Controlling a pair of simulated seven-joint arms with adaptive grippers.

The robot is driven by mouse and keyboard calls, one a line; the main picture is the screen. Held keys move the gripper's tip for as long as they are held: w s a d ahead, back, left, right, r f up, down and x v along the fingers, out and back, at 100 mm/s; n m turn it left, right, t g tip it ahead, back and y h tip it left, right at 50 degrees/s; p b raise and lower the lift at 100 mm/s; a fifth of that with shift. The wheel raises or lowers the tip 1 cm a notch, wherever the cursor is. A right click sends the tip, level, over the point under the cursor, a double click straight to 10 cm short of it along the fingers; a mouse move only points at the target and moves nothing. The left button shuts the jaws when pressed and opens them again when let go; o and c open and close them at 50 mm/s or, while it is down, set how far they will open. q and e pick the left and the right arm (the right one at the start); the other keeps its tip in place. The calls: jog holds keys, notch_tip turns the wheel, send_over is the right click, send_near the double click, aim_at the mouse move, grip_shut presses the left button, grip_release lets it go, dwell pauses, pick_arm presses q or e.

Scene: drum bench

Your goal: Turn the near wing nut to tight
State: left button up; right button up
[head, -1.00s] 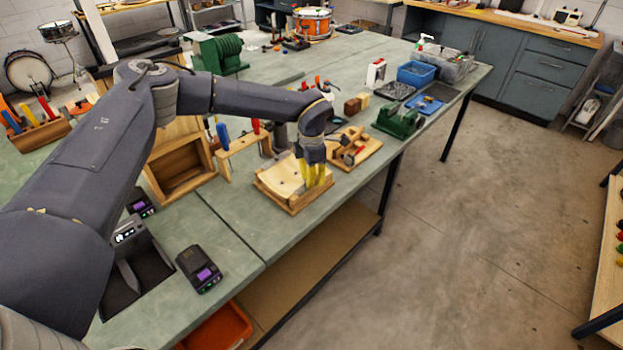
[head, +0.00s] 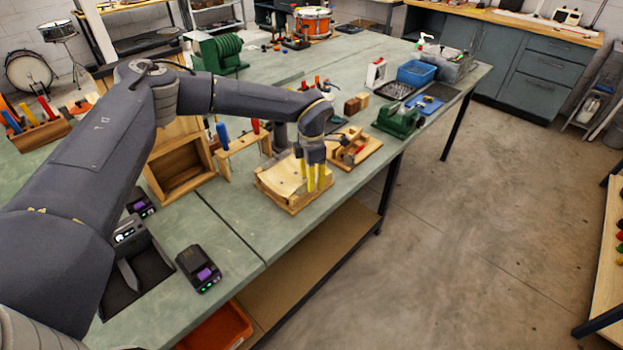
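My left gripper (head: 317,178) has yellow fingers that point down over the right side of a light wooden fixture (head: 278,181) with a curved pale top. The fixture stands near the bench's right edge. The fingers look slightly apart, but whether they hold anything is too small to tell. I cannot make out the near wing nut; it may be hidden behind the fingers or too small to see. My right gripper is not in view.
A wooden board with a small clamp (head: 353,148) lies just behind the gripper. A wooden tool rack (head: 243,145) and an open wooden box (head: 180,168) stand to the left. A green vise (head: 398,121) is farther back.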

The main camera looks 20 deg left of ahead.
pick_arm(q)
notch_tip(320, 180, up, 12)
dwell(0.7)
jog(key=shift+d, duration=0.1)
notch_tip(320, 180, up, 4)
jog(key=n, duration=0.5)
notch_tip(320, 180, down, 16)
jog(key=n, duration=0.3)
jog(key=shift+w+n, duration=0.1)
jog(key=shift+n, duration=0.3)
dwell(0.3)
jog(key=shift+c, duration=0.4)
